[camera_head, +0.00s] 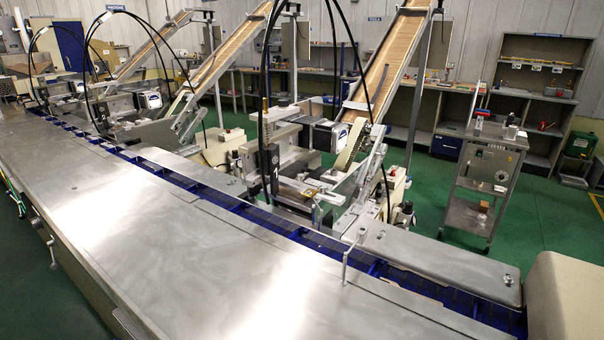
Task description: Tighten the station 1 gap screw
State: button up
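Stick-feeding stations stand along the far side of a long steel machine table. The nearest station (290,150) is near the middle of the view, with an inclined stick chute (392,55) rising behind it. A second station (125,110) stands farther back at the left. The gap screw is too small to tell among the brackets, blocks and rods. My gripper is not in this view, so its state and anything in it cannot be seen.
A blue conveyor channel (250,213) runs diagonally along the steel table (170,245). A beige rounded block (565,295) stands at the bottom right. A steel cart (487,170) with small items stands on the open green floor at the right. Black cables loop above the stations.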

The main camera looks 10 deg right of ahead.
aim_at(322, 187)
jog(key=i+j, duration=0.15)
jog(key=j, duration=0.25)
jog(key=i+j, duration=0.15)
jog(key=j, duration=0.2)
jog(key=i+j, duration=0.2)
jog(key=j, duration=0.2)
jog(key=i+j, duration=0.15)
jog(key=j, duration=0.2)
jog(key=i+j+z, duration=0.1)
jog(key=j+z, duration=0.15)
jog(key=z, duration=0.2)
jog(key=j+z, duration=0.3)
jog(key=z, duration=0.2)
jog(key=j+z, duration=0.3)
jog(key=z, duration=0.15)
